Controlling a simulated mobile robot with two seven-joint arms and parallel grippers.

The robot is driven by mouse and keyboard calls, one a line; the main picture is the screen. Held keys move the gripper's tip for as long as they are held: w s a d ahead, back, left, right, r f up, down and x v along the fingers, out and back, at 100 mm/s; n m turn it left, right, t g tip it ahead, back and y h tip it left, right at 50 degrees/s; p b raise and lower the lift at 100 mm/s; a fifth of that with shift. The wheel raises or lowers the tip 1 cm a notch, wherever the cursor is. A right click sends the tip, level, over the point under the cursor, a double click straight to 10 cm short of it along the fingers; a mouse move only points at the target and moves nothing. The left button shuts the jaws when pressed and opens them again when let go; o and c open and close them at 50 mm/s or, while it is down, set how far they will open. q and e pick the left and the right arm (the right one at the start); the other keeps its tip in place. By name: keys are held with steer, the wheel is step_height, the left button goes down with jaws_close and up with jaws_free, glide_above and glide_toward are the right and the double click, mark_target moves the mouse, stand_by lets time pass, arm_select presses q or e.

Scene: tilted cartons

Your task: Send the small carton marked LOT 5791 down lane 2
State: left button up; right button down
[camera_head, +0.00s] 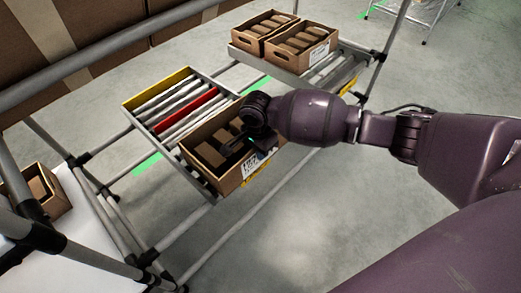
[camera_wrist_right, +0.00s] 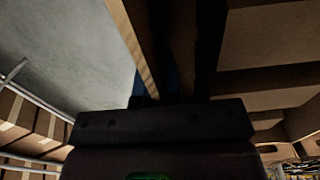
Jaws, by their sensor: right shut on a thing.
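An open-topped brown carton (camera_head: 205,158) with smaller brown pieces inside sits at the near end of a roller lane in the head view. A white label (camera_head: 250,166) is on its near side; its print is too small to read. My right gripper (camera_head: 258,140) is at the carton's right wall, its fingers mostly hidden by the wrist. In the right wrist view the fingers (camera_wrist_right: 155,85) straddle the carton wall (camera_wrist_right: 135,40), with floor on one side and the inside on the other. The gripper is shut on that wall. My left gripper is not in view.
The roller lane (camera_head: 165,98) has a yellow end and one red roller. Another rack (camera_head: 325,75) at the back holds two open cartons (camera_head: 298,45). A further carton (camera_head: 45,190) stands at the left edge behind grey tubes. Floor at lower middle is clear.

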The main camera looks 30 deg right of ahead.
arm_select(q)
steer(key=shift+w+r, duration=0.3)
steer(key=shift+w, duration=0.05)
arm_select(e)
steer(key=shift+f, duration=0.15)
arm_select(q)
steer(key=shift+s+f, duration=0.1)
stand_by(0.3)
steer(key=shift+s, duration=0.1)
arm_select(e)
steer(key=c, duration=1.2)
jaws_free()
steer(key=shift+f, duration=0.1)
steer(key=shift+c, duration=0.2)
steer(key=shift+w+r+p, duration=0.1)
steer(key=shift+r+p, duration=0.85)
steer(key=shift+r, duration=0.3)
steer(key=shift+r+p, duration=1.55)
steer(key=shift+r, duration=0.35)
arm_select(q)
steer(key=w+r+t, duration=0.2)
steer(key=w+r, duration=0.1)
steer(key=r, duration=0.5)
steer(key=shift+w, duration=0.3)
arm_select(e)
steer(key=shift+f, duration=0.1)
steer(key=o, duration=0.6)
steer(key=shift+c, duration=0.2)
